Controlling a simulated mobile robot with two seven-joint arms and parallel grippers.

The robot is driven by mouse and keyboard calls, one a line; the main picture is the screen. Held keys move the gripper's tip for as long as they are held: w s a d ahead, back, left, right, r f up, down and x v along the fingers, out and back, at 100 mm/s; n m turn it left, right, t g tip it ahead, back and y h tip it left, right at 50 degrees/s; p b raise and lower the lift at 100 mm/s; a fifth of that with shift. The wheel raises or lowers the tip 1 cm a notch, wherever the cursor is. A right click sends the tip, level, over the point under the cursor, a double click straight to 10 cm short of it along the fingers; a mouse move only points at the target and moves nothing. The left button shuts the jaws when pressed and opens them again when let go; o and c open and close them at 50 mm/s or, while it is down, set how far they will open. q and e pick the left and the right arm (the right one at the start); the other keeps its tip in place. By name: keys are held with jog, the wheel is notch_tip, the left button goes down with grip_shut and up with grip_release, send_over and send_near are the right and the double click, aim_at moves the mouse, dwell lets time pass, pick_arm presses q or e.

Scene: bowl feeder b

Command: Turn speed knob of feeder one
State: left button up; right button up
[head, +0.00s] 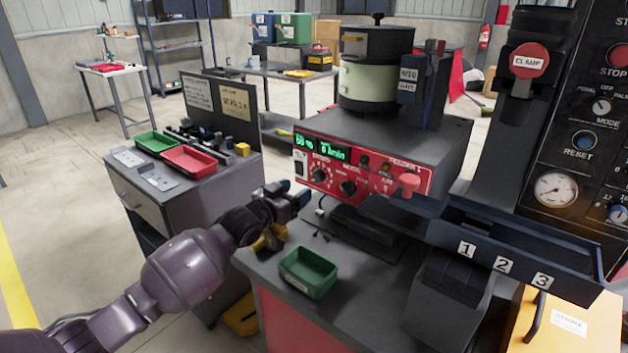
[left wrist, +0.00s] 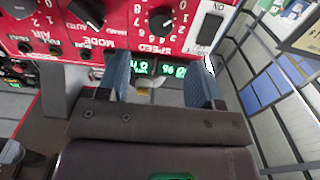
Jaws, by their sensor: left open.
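The feeder's red control panel (head: 375,180) carries a black speed knob (head: 318,175) at its left, below a green display (head: 318,147). My left gripper (head: 294,197) is open and empty, just left of and below the speed knob in the head view. Its two blue fingers also show in the left wrist view (left wrist: 161,80), spread apart, with the knob beyond them and not between them. My right gripper is not in view.
A green tray (head: 308,272) sits on the bench below the panel. A cart with a green tray (head: 154,142) and a red tray (head: 189,161) stands left. A numbered dark chute (head: 515,245) projects at the right. A red knob (head: 409,183) juts from the panel's right.

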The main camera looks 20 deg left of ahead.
aim_at(316, 178)
pick_arm(q)
jog(key=x, duration=0.3)
jog(key=b+x, duration=0.1)
jog(key=x, duration=0.2)
jog(key=shift+w+f, duration=0.1)
jog(key=shift+f, duration=0.1)
jog(key=shift+x, duration=0.85)
jog(key=shift+r, duration=0.1)
jog(key=c, duration=0.9)
jog(key=shift+c, duration=0.2)
